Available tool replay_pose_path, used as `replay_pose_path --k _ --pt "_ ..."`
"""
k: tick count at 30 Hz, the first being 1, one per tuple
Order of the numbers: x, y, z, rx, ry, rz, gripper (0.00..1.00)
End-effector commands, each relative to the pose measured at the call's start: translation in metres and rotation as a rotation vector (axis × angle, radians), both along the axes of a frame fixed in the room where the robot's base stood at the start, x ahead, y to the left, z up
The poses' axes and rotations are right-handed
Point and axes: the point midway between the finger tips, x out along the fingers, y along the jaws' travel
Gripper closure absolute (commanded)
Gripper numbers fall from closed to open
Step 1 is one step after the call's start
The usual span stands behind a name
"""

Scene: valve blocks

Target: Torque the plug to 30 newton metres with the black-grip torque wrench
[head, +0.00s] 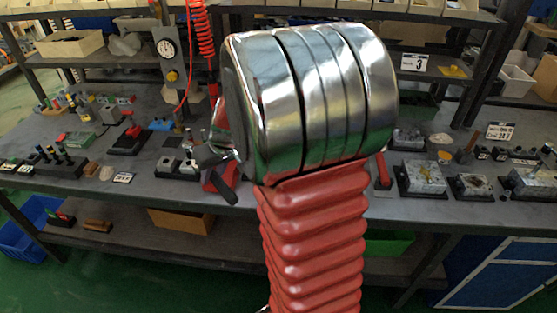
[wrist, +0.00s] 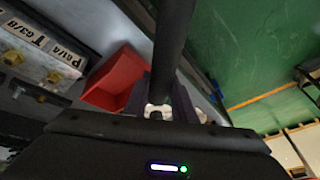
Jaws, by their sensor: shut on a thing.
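My gripper (wrist: 158,112) shows in the wrist view, shut on a long black bar (wrist: 174,45) that looks like the black-grip torque wrench. The bar runs from the jaws to the top edge; its head is out of the picture. In the head view my arm hides much of the bench, and a short dark handle (head: 222,191) shows left of it, over the bench's front edge. A grey block with brass fittings (wrist: 30,58), labelled T and P, stands at left in the wrist view, apart from the jaws. I cannot tell which fitting is the plug.
A red bin (wrist: 113,78) lies close left of the jaws in the wrist view. In the head view the bench (head: 340,207) carries small blocks and tools at left, and several metal valve blocks (head: 424,178) at right. A gauge stand (head: 168,50) rises behind. Green floor (wrist: 250,50) is open at right.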

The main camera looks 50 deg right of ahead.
Motion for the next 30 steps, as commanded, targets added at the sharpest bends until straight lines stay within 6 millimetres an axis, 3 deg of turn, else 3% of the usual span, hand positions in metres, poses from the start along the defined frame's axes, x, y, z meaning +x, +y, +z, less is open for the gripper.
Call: replay_pose_path --k 1,6,15,21,30 --pt "-0.008 -0.016 0.005 -0.001 -0.004 -0.025 1.0" --pt "-0.036 -0.058 0.015 0.0 -0.003 -0.089 1.0" --pt "-0.092 -0.12 0.033 -0.001 -0.005 -0.197 1.0" --pt "-0.117 -0.142 0.04 -0.002 -0.005 -0.239 1.0" --pt "-0.122 -0.145 0.041 0.0 -0.004 -0.246 1.0"
